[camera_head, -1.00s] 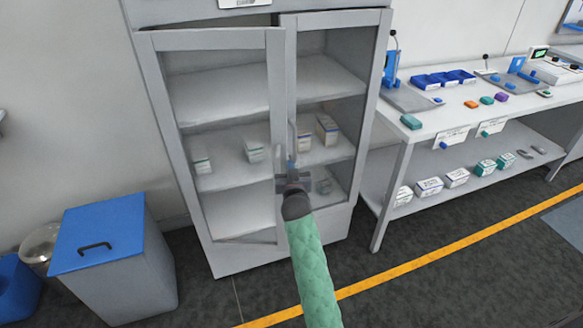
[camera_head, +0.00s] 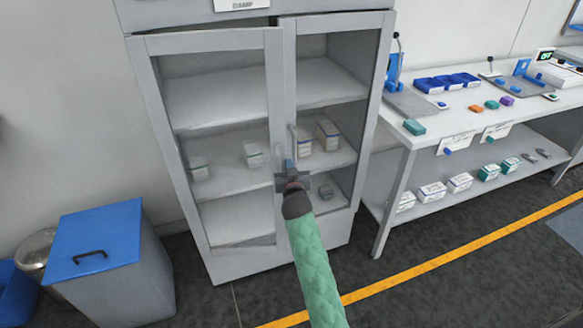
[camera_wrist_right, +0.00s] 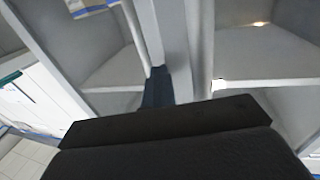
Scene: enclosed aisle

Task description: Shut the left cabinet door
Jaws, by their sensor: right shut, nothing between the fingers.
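The left cabinet door (camera_head: 276,100) is a grey-framed glass panel, slightly ajar: its top edge stands a little forward of the cabinet front. The right cabinet door (camera_head: 337,22) beside it looks flush with the cabinet. A vertical handle (camera_head: 293,142) shows near the seam. My right gripper (camera_head: 290,168) is shut and empty at the free edge of the left door, near the handle's lower end. In the right wrist view its blue-dark fingertip (camera_wrist_right: 157,90) is close against a grey door frame (camera_wrist_right: 172,40); exact contact is unclear. My left gripper is not in view.
White boxes stand on the cabinet shelves behind the glass. A grey bin with a blue lid (camera_head: 97,240) stands at the left. A workbench (camera_head: 450,118) with trays and boxes is at the right. The dark floor in front, with a yellow line (camera_head: 440,260), is clear.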

